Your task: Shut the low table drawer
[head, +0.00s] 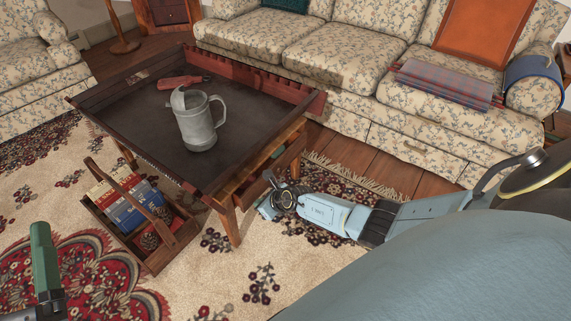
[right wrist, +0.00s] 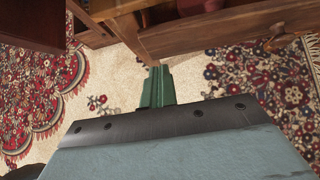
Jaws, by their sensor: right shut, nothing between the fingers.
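The low table (head: 150,110) is dark wood with a raised rim and stands in the middle of the head view. Its drawer (head: 258,186) shows at the right side below the top, standing out from the frame by an amount I cannot judge. The drawer's wooden panel (right wrist: 215,35) crosses the top of the right wrist view. My right gripper (right wrist: 159,72) has its green fingers together and empty, just below that wood; I cannot tell whether they touch it. My left gripper (head: 41,240) shows only as green fingers at lower left, far from the drawer.
A grey metal pitcher (head: 199,125) and a red-handled tool (head: 181,82) are on the tabletop. A wooden carrier (head: 157,262) with books and pine cones stands on the rug beside the table. A floral sofa (head: 336,58) stands behind. Table leg (head: 231,226) is near my right gripper.

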